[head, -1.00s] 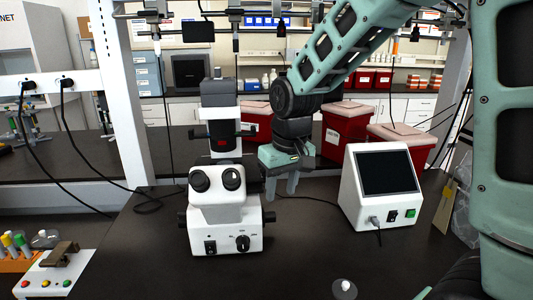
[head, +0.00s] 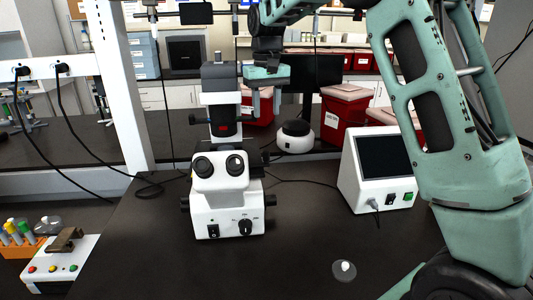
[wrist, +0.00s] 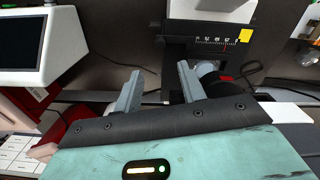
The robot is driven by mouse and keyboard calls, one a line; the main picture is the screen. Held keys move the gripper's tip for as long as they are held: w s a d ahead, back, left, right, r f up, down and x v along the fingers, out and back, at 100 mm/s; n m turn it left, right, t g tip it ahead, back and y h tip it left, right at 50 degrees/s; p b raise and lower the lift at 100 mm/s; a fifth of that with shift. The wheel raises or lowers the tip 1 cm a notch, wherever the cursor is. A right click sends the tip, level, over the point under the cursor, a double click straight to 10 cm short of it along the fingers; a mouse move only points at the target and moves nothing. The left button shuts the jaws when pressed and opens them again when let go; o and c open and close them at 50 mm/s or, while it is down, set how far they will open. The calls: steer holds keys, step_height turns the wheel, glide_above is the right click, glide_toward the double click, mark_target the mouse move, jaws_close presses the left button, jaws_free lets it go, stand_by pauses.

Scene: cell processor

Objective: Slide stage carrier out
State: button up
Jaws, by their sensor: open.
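A white and black microscope (head: 226,190) stands on the dark bench in the head view. A dark stage part with a white scale and a yellow square (wrist: 215,42) shows in the wrist view, under the white microscope body. I cannot tell for certain which part is the stage carrier. Contact cannot be judged.
A white box with a dark screen (head: 383,165) stands to the right of the microscope. A round white and black device (head: 295,137) and red bins (head: 340,122) are behind. A small round lid (head: 344,270) lies on the front bench, mostly clear. Cables run at the left.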

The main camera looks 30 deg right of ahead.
mark_target(267, 152)
step_height(267, 152, down, 15)
steer(key=p, duration=0.3)
steer(key=shift+r, duration=0.2)
